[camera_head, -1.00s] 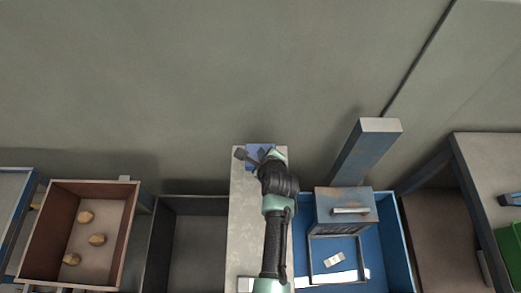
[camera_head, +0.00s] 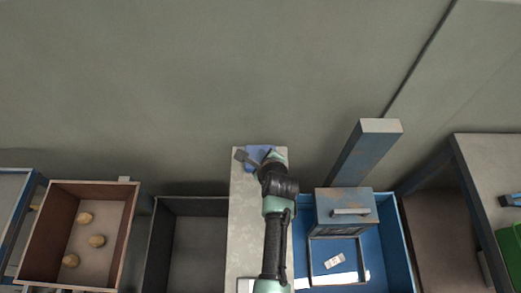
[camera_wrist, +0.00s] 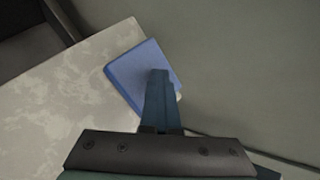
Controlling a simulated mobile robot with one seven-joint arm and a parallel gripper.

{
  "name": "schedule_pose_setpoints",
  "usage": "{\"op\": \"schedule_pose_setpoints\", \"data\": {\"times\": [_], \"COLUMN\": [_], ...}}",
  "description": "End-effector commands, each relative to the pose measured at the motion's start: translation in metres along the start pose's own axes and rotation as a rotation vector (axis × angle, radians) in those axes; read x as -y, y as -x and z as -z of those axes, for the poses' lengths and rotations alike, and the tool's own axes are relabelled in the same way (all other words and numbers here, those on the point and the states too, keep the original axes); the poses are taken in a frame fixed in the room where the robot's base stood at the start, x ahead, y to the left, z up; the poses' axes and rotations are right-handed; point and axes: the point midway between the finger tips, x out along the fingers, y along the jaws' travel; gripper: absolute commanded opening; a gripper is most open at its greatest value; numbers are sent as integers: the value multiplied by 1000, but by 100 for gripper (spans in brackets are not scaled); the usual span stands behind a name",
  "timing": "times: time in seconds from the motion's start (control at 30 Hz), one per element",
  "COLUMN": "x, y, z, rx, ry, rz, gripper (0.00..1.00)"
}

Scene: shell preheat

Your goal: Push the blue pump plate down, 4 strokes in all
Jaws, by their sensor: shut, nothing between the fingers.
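The blue pump plate (camera_head: 254,152) is a small flat square at the far end of a pale, speckled narrow bench top. My gripper (camera_head: 268,153) is over the plate's right part, and my arm reaches to it along the bench. In the wrist view, the blue plate (camera_wrist: 132,72) lies at the corner of the pale top. My shut fingers (camera_wrist: 159,73) overlap its right part, with nothing held. I cannot tell whether the fingertips touch the plate or hover above it. The plate's right part is hidden behind the fingers.
The pale bench top (camera_head: 245,210) stands between a dark empty bin (camera_head: 200,198) on the left and a blue bin (camera_head: 392,240) on the right. A blue-grey box with a handle (camera_head: 342,205) stands at the blue bin. A brown tray (camera_head: 130,215) holds several tan shells.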

Motion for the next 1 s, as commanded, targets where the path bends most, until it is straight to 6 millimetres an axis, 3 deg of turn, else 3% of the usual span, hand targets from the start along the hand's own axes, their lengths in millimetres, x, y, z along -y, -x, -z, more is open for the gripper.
{"op": "schedule_pose_setpoints", "data": {"times": [0.6,1.0], "x": [16,19], "y": [26,27], "z": [-17,-19], "rx": [-4,-1], "ry": [0,0], "rz": [-6,-2], "gripper": [0,0]}}
